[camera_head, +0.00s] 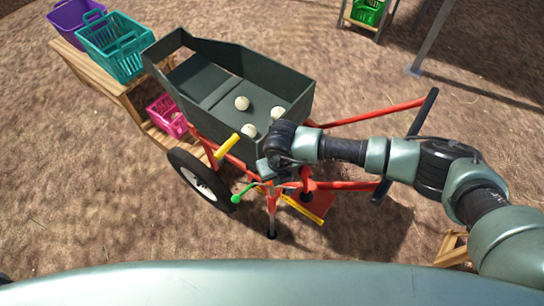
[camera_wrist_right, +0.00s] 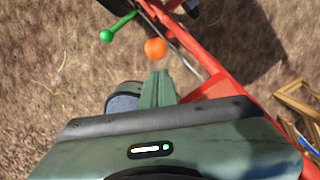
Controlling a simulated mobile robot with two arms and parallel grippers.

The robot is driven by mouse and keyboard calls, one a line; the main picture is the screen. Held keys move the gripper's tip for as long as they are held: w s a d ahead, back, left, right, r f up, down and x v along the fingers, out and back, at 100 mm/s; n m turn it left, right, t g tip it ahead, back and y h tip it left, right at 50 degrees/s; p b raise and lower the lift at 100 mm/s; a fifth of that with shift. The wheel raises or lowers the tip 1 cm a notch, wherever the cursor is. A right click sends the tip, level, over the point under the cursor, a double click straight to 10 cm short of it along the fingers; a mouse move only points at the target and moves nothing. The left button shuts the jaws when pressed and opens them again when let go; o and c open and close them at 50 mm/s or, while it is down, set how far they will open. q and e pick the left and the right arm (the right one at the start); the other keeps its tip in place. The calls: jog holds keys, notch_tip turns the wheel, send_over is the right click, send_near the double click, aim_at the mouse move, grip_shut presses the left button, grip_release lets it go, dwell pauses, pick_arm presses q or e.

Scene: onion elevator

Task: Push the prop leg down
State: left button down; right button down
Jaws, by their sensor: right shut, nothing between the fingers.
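The cart has a dark hopper (camera_head: 245,85), a red frame (camera_head: 345,186) and a black wheel (camera_head: 200,180). A red leg with a dark foot (camera_head: 271,222) reaches down to the ground at its near end; it looks like the prop leg. My right gripper (camera_head: 268,171) is beside the cart's near end, above this leg, its fingers barely visible there. In the right wrist view the right gripper (camera_wrist_right: 159,82) is shut and empty, just short of an orange knob (camera_wrist_right: 155,48). A green-knobbed lever (camera_wrist_right: 107,36) is to its left. My left gripper is out of view.
Three pale onions (camera_head: 242,103) lie in the hopper. A wooden bench (camera_head: 112,85) with purple, teal and pink crates stands at left. A yellow bar (camera_head: 302,209) and a yellow handle (camera_head: 228,146) are near the gripper. Open dirt lies to the right.

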jog(key=shift+s, duration=0.15)
notch_tip(320, 180, up, 8)
jog(key=b, duration=0.1)
jog(key=shift+s+d, duration=0.15)
jog(key=shift+s, duration=0.15)
jog(key=shift+f, duration=0.1)
dwell(0.6)
